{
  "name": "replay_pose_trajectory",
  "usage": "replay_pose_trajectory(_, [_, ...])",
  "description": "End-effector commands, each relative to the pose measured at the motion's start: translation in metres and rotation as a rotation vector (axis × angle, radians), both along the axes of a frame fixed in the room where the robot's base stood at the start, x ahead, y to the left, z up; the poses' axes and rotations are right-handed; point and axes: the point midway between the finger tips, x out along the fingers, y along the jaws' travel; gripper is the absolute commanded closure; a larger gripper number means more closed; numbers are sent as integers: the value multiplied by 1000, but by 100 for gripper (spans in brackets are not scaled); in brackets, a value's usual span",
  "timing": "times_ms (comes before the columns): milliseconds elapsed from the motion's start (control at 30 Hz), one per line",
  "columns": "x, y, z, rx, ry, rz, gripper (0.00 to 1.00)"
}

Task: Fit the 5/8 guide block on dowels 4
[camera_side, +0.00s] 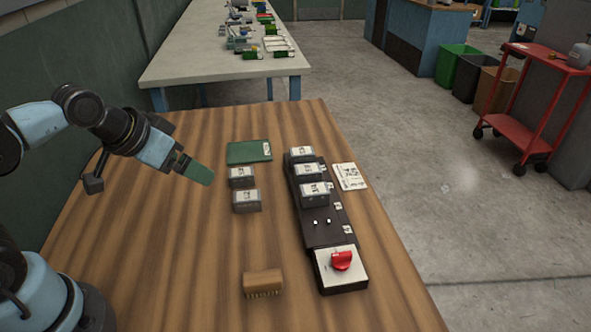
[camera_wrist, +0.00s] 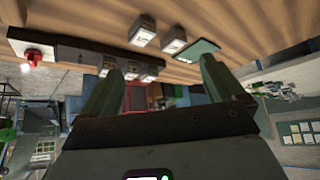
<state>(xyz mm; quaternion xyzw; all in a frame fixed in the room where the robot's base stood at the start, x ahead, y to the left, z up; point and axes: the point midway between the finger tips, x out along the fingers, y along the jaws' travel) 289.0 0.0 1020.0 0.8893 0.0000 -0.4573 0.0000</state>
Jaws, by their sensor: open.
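Two loose grey guide blocks with white labels stand on the wooden table: a far one (camera_side: 241,177) and a near one (camera_side: 247,201). I cannot read their labels, so I cannot tell which is 5/8. The dark base (camera_side: 322,236) to their right carries several labelled blocks in a row, the nearest one (camera_side: 314,193) beside a bare pair of pale dowels (camera_side: 321,222). Dowel numbers are not legible. My gripper (camera_side: 199,173) is raised left of the loose blocks. In the wrist view its green fingers (camera_wrist: 160,90) are apart with nothing between them.
A red knob (camera_side: 342,260) tops the base's near end. A green booklet (camera_side: 249,152) lies behind the loose blocks. A printed card (camera_side: 349,176) lies right of the base. A brush (camera_side: 263,281) lies near the front. The table's left part is clear.

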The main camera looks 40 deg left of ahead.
Motion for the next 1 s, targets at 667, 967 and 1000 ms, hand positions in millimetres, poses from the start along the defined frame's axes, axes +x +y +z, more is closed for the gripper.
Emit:
replay_pose_trajectory(667, [1,0,1,5,2,-7,8])
replay_pose_trajectory(967, [28,5,18,237,116,-363,8])
replay_pose_trajectory(1000, [34,6,20,281,141,-442,8])
